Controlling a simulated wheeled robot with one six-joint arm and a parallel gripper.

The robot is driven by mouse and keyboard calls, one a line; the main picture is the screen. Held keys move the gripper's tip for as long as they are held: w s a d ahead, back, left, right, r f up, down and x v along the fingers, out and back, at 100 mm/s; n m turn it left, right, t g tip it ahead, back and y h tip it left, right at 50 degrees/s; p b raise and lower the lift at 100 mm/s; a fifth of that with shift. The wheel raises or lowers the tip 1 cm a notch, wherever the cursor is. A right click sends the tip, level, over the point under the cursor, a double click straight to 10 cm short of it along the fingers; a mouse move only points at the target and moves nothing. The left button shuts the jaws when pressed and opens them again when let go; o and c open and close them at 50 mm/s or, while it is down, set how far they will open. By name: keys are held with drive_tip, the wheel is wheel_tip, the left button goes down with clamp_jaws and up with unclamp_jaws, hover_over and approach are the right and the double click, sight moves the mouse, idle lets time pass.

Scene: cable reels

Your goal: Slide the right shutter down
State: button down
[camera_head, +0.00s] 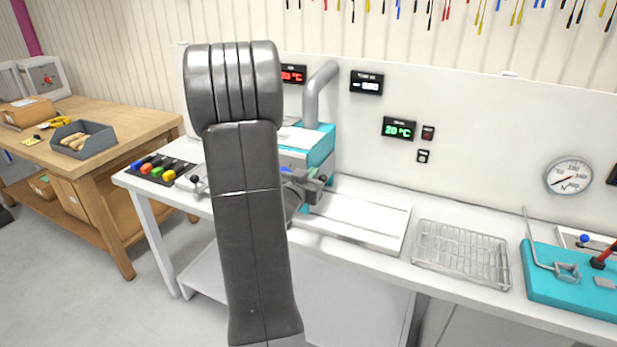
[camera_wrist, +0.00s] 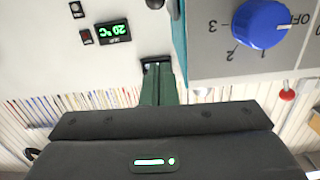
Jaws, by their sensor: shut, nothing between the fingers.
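No part that I can clearly name as the right shutter shows in either view. A teal machine (camera_head: 322,148) with a grey pipe (camera_head: 318,92) stands on the white bench, partly hidden behind my arm. My gripper (camera_head: 318,179) is in front of this machine, mostly hidden by my arm in the head view. In the wrist view my gripper (camera_wrist: 159,80) is shut and empty, its dark green fingers together. A grey panel (camera_wrist: 212,62) with a large blue knob (camera_wrist: 262,24) and printed marks lies just beyond and to the right of the fingers.
A white tray (camera_head: 375,224) and a wire rack (camera_head: 462,253) lie on the bench, right of the machine. A teal tool (camera_head: 560,288) stands at far right. Displays (camera_head: 399,128) and a round gauge (camera_head: 569,177) are on the wall. A wooden table (camera_head: 125,121) is at left.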

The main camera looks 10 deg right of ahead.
drive_tip(key=w+d+f+p, duration=0.2)
drive_tip(key=w+d+f, duration=0.1)
drive_tip(key=w+f, duration=0.1)
drive_tip(key=shift+w+d, duration=0.15)
drive_tip(key=shift+w, duration=0.55)
drive_tip(key=shift+f, duration=0.2)
wheel_tip(320, 180, down, 6)
drive_tip(key=b, duration=0.7)
